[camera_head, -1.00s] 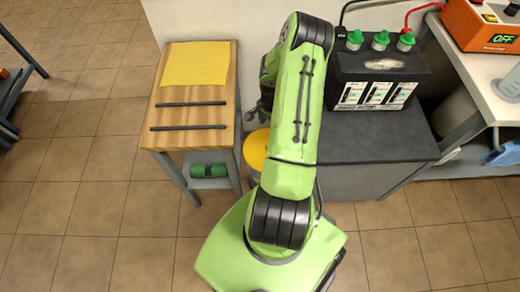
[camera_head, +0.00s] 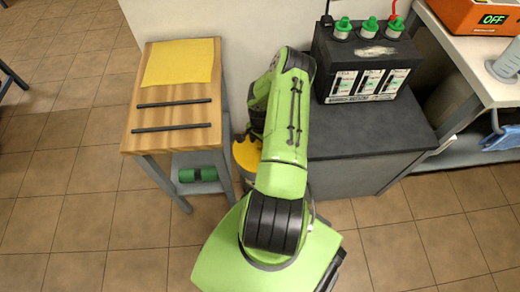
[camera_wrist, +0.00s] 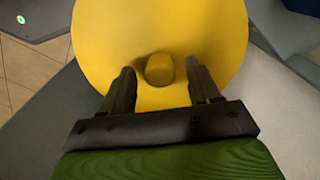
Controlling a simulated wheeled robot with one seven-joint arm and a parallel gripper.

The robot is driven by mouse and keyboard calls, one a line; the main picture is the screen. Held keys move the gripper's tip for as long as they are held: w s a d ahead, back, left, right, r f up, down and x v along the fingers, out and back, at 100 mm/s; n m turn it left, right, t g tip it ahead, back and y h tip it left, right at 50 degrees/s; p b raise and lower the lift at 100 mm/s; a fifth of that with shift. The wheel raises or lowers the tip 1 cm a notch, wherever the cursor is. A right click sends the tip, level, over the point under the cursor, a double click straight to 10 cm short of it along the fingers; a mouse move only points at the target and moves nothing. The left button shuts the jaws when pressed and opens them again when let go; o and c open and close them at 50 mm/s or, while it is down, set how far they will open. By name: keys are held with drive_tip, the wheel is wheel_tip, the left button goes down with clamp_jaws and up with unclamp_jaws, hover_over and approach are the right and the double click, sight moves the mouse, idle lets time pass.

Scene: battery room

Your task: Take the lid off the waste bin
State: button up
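The yellow bin lid (camera_wrist: 205,35) fills the upper middle of the wrist view, with a round yellow knob (camera_wrist: 160,70) at its centre. My gripper (camera_wrist: 160,80) is open, with one finger on each side of the knob and a gap visible on both sides. In the head view the lid (camera_head: 246,154) shows only in part between the wooden table and my arm, which covers the rest. The bin's body is mostly hidden under the lid and behind my arm.
A wooden-topped table (camera_head: 200,53) with a yellow cloth (camera_head: 180,62) and two dark rods stands left of the bin. A grey cabinet (camera_head: 370,140) bearing a black battery (camera_head: 365,70) stands right. Tiled floor is open in front.

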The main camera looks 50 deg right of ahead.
sight(260, 144)
clamp_jaws()
wheel_tip(260, 144, up, 10)
drive_tip(key=p, duration=0.4)
